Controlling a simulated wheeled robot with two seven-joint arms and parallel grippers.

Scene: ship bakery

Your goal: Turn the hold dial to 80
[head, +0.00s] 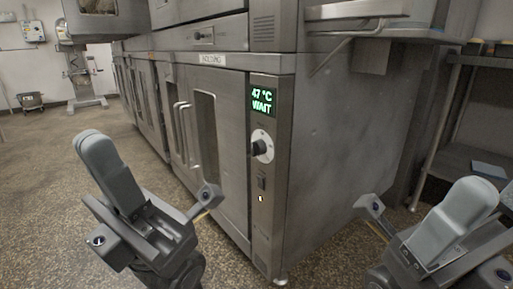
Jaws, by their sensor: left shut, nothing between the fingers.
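The hold dial (260,147) is a black knob on a round pale plate on the narrow control panel of a steel cabinet. Its pointer and scale marks are too small to read. Above it a display (262,100) shows green "47 °C" and "WAIT". My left gripper (93,143) is at lower left, its grey fingers shut and empty, well to the left of the dial and apart from it. My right gripper (474,192) is at lower right, its grey fingers seemingly together and empty, also clear of the dial.
Below the dial is a small dark switch (262,183). The steel cabinet (330,160) has a "HOLDING" label (212,59) and vertical door handles (187,135) left of the panel. A steel shelf (370,10) juts out at upper right. Speckled floor (50,190) is open at left.

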